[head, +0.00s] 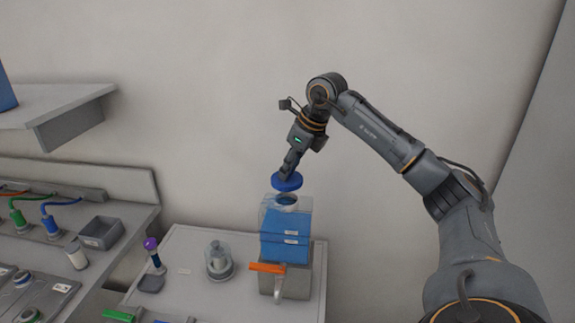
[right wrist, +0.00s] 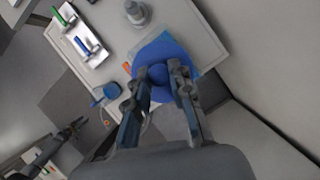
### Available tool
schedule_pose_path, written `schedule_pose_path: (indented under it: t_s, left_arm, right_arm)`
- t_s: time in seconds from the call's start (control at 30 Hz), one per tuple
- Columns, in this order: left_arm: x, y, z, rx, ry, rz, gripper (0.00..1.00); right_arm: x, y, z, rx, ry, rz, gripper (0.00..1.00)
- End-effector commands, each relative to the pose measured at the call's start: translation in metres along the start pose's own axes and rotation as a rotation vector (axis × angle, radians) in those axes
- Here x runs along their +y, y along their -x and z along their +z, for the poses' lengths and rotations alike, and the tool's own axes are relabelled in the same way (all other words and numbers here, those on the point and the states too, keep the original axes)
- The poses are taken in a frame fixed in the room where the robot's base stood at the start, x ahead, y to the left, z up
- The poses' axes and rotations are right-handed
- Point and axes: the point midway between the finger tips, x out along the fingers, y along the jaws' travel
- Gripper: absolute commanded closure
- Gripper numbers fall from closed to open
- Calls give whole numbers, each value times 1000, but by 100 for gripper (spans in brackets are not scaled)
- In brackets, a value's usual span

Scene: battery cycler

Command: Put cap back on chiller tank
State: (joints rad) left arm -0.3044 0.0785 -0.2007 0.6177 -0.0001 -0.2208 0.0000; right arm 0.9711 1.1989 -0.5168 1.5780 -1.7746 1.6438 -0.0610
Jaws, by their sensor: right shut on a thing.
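The blue cap (head: 287,183) is a round disc with a raised knob. My right gripper (head: 291,168) is shut on the knob and holds the cap just above the open neck of the chiller tank (head: 285,235), with a small gap between them. The tank is a clear and blue box on a grey base. In the right wrist view the cap (right wrist: 161,55) lies between the fingers of my right gripper (right wrist: 165,75) and hides most of the tank. What looks like my left gripper (right wrist: 74,129) shows small at the lower left there; its jaws are unclear.
An orange-handled valve (head: 267,268) sits at the tank's front. A clear jar (head: 218,260) and a purple-topped item (head: 152,250) stand to its left on the grey table (head: 190,296). A wall shelf (head: 65,110) juts out at far left. The wall is close behind the tank.

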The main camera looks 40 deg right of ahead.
Motion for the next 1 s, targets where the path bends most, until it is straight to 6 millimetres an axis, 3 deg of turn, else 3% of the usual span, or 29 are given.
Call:
schedule_pose_path:
  t_s: [0.43,0.7,1.0]
  left_arm:
    - [-1,-38,0,4,1,-2,60]
    - [-2,-46,-4,12,1,-3,60]
    - [-2,-46,-4,12,1,-3,60]
  right_arm:
    - [1,-36,-15,0,4,1,98]
    - [1,-48,-20,-1,4,1,98]
    - [1,-50,-21,-1,4,1,98]
